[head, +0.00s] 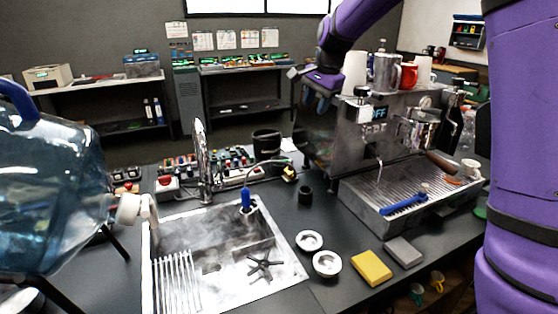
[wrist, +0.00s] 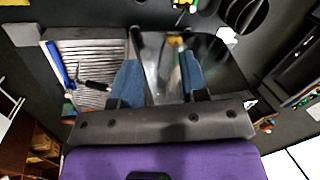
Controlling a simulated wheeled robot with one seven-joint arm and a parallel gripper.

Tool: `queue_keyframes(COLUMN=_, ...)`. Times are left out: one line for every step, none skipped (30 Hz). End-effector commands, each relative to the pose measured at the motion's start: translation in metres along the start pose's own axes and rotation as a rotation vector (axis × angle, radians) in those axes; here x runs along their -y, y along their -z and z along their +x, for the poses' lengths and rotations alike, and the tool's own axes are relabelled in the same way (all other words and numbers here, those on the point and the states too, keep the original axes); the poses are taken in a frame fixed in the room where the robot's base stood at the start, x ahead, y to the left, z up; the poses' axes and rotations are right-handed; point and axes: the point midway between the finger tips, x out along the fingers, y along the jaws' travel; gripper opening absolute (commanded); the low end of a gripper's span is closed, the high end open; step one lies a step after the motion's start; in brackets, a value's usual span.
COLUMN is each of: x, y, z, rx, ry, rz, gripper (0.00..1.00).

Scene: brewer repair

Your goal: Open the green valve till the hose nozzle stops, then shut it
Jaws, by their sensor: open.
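My gripper (head: 318,104) is open, with blue finger pads, beside the upper left of the steel espresso machine (head: 362,150). In the wrist view my gripper (wrist: 158,78) has its fingers apart, with the machine's shiny steel surface (wrist: 160,48) showing between them. I see nothing clearly held. A blue piece (head: 245,198) on a thin dark line hangs over the sink's back edge; it may be the hose nozzle. I cannot make out the green valve for certain in either view; it may be hidden by the arm or machine.
A steel sink (head: 285,286) is at the front left, with a tap (head: 203,160) behind it. A yellow sponge (head: 371,268) and two small white dishes lie on the counter. Cups crowd the machine's top, near my arm.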

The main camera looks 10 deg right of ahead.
Motion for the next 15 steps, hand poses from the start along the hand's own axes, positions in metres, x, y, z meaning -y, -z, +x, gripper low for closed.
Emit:
queue_keyframes(x=0.013, y=0.004, z=0.019, rx=0.000, ry=-0.014, rz=0.034, gripper=0.40)
queue_keyframes(x=0.020, y=0.007, z=0.028, rx=-0.002, ry=-0.018, rz=0.057, gripper=0.40)
queue_keyframes(x=0.029, y=0.011, z=0.040, rx=-0.005, ry=-0.026, rz=0.088, gripper=0.40)
queue_keyframes(x=0.035, y=0.013, z=0.050, rx=-0.007, ry=-0.032, rz=0.110, gripper=0.40)
queue_keyframes(x=0.042, y=0.014, z=0.059, rx=-0.009, ry=-0.037, rz=0.132, gripper=0.40)
queue_keyframes(x=0.050, y=0.017, z=0.072, rx=-0.013, ry=-0.043, rz=0.161, gripper=0.40)
queue_keyframes(x=0.056, y=0.019, z=0.083, rx=-0.017, ry=-0.049, rz=0.183, gripper=0.40)
queue_keyframes(x=0.062, y=0.021, z=0.093, rx=-0.021, ry=-0.055, rz=0.203, gripper=0.40)
queue_keyframes(x=0.070, y=0.022, z=0.107, rx=-0.026, ry=-0.061, rz=0.229, gripper=0.40)
queue_keyframes(x=0.075, y=0.022, z=0.117, rx=-0.030, ry=-0.066, rz=0.250, gripper=0.40)
queue_keyframes(x=0.080, y=0.024, z=0.127, rx=-0.034, ry=-0.070, rz=0.269, gripper=0.40)
queue_keyframes(x=0.086, y=0.025, z=0.139, rx=-0.041, ry=-0.076, rz=0.291, gripper=0.40)
queue_keyframes(x=0.090, y=0.025, z=0.147, rx=-0.044, ry=-0.079, rz=0.307, gripper=0.40)
queue_keyframes(x=0.094, y=0.025, z=0.156, rx=-0.048, ry=-0.082, rz=0.320, gripper=0.40)
queue_keyframes(x=0.098, y=0.025, z=0.166, rx=-0.053, ry=-0.086, rz=0.338, gripper=0.40)
